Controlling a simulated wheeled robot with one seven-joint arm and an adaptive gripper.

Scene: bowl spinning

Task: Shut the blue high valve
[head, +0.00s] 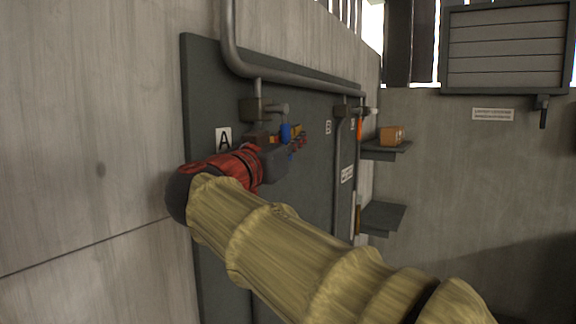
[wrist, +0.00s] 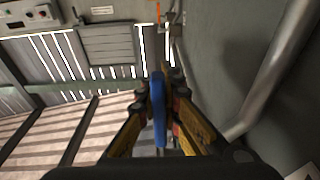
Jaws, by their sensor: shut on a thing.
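The blue valve handle (head: 286,132) is on the dark wall panel, beside the "A" label and below the upper pipe fitting. In the wrist view the blue handle (wrist: 158,110) is a long narrow bar seen edge-on between the fingers. My gripper (head: 295,141) is at the handle; its yellow and black fingers also show in the wrist view (wrist: 160,90), closed on both sides of the blue bar. My arm and wrist hide the lower part of the fitting in the head view.
A grey pipe (head: 300,80) runs along the panel top, with a second fitting and an orange handle (head: 360,127) farther right. Two shelves jut from the far corner; a brown box (head: 391,136) sits on the upper shelf (head: 381,153). In the wrist view a pipe (wrist: 270,85) runs at right.

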